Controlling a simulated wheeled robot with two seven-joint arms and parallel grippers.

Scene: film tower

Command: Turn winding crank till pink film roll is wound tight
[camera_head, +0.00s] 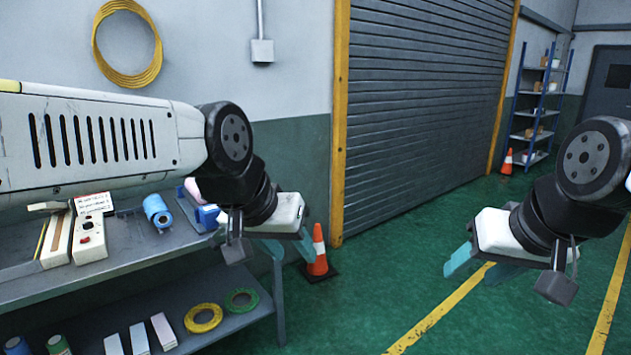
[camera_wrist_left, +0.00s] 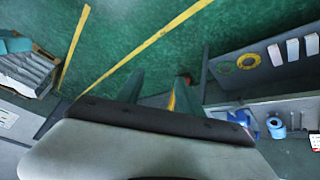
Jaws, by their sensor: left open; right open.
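A pink film roll (camera_head: 191,188) shows in the head view at the right end of the workbench, mostly hidden behind my left arm. A blue stand (camera_head: 207,215) is just below it; the stand also shows in the left wrist view (camera_wrist_left: 243,119). I cannot make out the winding crank. My left gripper (camera_head: 290,247) is open and empty, to the right of the stand, past the bench end. Its teal fingers show apart in the left wrist view (camera_wrist_left: 157,97). My right gripper (camera_head: 478,267) is open and empty over the green floor, far from the bench.
A blue roll (camera_head: 157,211) and a control box (camera_head: 89,238) stand on the bench (camera_head: 125,251). The lower shelf holds yellow (camera_head: 203,318) and green (camera_head: 242,300) tape rings and white boxes. An orange cone (camera_head: 319,252) stands behind my left gripper.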

